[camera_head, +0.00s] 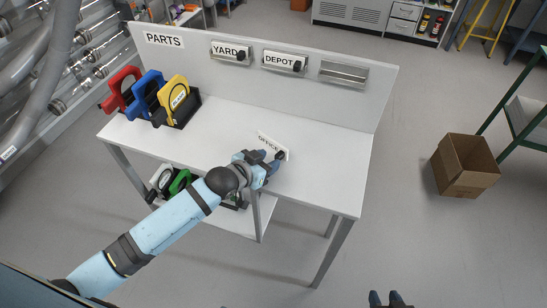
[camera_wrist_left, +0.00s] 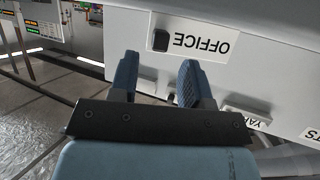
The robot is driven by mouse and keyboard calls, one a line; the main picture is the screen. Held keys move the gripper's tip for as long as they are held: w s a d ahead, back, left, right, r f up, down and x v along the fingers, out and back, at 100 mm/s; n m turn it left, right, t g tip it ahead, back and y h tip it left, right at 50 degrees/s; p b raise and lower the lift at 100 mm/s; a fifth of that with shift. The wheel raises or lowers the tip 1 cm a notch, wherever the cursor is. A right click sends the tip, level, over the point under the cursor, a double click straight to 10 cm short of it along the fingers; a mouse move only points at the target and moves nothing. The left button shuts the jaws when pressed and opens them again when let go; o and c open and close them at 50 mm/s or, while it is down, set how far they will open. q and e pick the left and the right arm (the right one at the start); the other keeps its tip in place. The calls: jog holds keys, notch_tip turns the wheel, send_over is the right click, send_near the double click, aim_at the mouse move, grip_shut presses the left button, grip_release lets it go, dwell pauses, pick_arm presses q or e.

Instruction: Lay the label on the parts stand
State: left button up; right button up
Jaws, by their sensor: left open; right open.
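The white OFFICE label (camera_head: 267,140) with a black knob is at the tabletop of the white parts stand (camera_head: 325,165), near its front middle. In the left wrist view the label (camera_wrist_left: 205,43) appears flat against the white surface, with the knob at its left end. My left gripper (camera_head: 272,162) is open at the label's near side, and its fingers partly cover the knob end in the head view. In the left wrist view its fingers (camera_wrist_left: 158,75) are spread, with nothing between them. My right gripper (camera_head: 391,299) is open and empty at the bottom edge, away from the stand.
YARD (camera_head: 230,52) and DEPOT (camera_head: 283,62) labels sit in holders on the back panel, beside an empty holder (camera_head: 344,73). Red, blue and yellow (camera_head: 174,98) handled parts stand at the tabletop's left. A cardboard box (camera_head: 465,166) is on the floor at right.

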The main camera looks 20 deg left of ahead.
pick_arm(q)
jog(key=v, duration=0.8)
jog(key=s+d+f+n+g+y, duration=0.1)
jog(key=s+f+n+y, duration=0.1)
jog(key=s+f, duration=1.2)
jog(key=s, duration=0.2)
jog(key=shift+s+d, duration=0.2)
jog(key=shift+s, duration=0.1)
notch_tip(320, 180, up, 10)
jog(key=p, duration=1.1)
jog(key=shift+a+r, duration=0.15)
jog(key=shift+a, duration=0.05)
